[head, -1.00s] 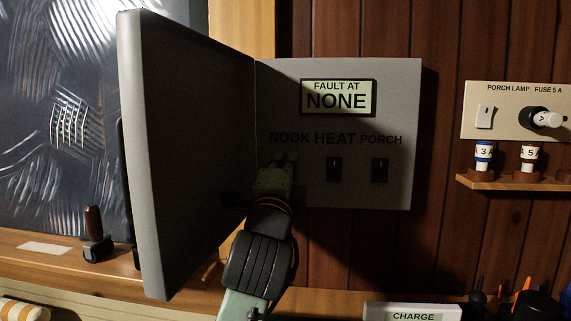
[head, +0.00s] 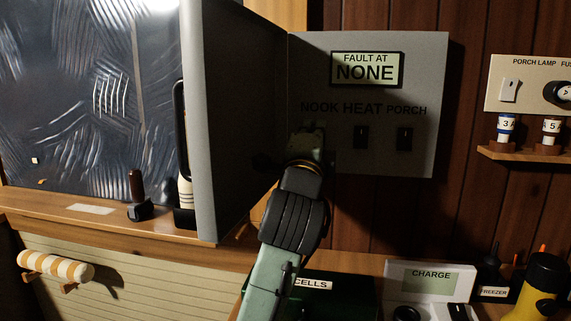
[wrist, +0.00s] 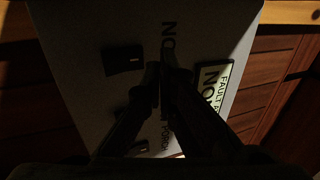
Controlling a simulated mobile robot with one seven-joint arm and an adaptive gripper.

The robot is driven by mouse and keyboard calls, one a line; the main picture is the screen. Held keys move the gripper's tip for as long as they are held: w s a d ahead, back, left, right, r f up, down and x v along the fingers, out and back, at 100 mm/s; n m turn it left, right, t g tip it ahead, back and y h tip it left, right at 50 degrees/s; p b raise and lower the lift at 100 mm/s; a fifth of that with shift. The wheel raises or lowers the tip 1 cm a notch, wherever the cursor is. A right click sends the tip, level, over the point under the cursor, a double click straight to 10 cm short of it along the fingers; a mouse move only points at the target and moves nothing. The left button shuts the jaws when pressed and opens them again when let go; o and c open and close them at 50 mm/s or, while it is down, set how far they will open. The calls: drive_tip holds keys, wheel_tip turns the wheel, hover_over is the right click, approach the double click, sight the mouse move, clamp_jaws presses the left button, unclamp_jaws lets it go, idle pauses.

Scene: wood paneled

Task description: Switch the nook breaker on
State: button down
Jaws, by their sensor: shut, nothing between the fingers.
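A grey breaker panel (head: 400,165) hangs on the wood wall, its door (head: 240,120) swung open to the left. It has a display (head: 366,70) reading FAULT AT NONE and the labels NOOK, HEAT and PORCH. In the head view my gripper (head: 305,138) covers the place under NOOK, hiding that breaker. The heat breaker (head: 361,137) and porch breaker (head: 404,138) show as dark rockers. In the wrist view the dark rocker nearest the NOOK label appears to be the nook breaker (wrist: 123,59). My shut, empty fingertips (wrist: 162,72) are beside it, toward the labels; contact cannot be told.
The open door stands close left of my arm. To the right are a porch lamp fuse plate (head: 505,70) and a shelf with fuses (head: 507,128). Below are a CHARGE box (head: 430,280), a CELLS box (head: 330,290) and a yellow tool (head: 545,285). A striped roll (head: 55,267) sits lower left.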

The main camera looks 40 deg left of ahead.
drive_tip(key=s+d+b, duration=0.2)
drive_tip(key=s+d, duration=0.3)
drive_tip(key=s, duration=0.3)
drive_tip(key=s+d+b, duration=0.2)
drive_tip(key=s+d, duration=0.3)
drive_tip(key=s, duration=0.4)
drive_tip(key=shift+d, duration=0.2)
drive_tip(key=shift+f, duration=0.1)
